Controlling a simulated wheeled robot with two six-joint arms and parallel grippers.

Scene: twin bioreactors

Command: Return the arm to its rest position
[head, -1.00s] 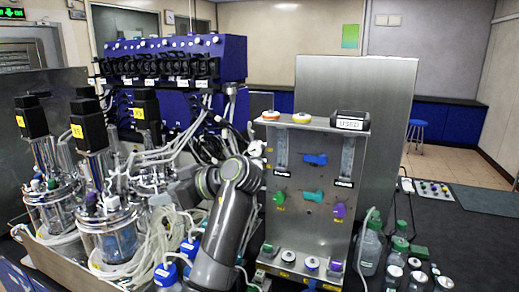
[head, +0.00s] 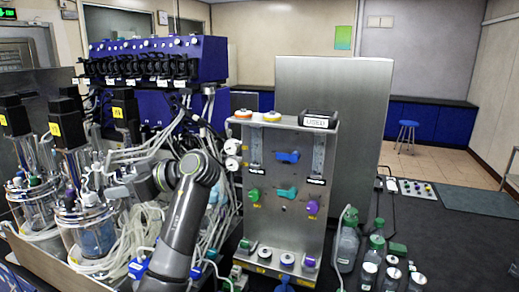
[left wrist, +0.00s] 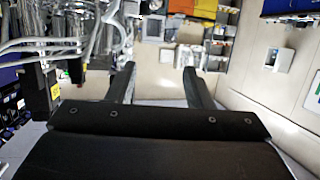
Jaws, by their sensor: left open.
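My left arm (head: 185,215) rises from the bottom of the head view. Its bent joint stands in front of the tubing, between the glass vessels and the steel panel. My right gripper is in neither view.
The dark bench farther right is mostly clear.

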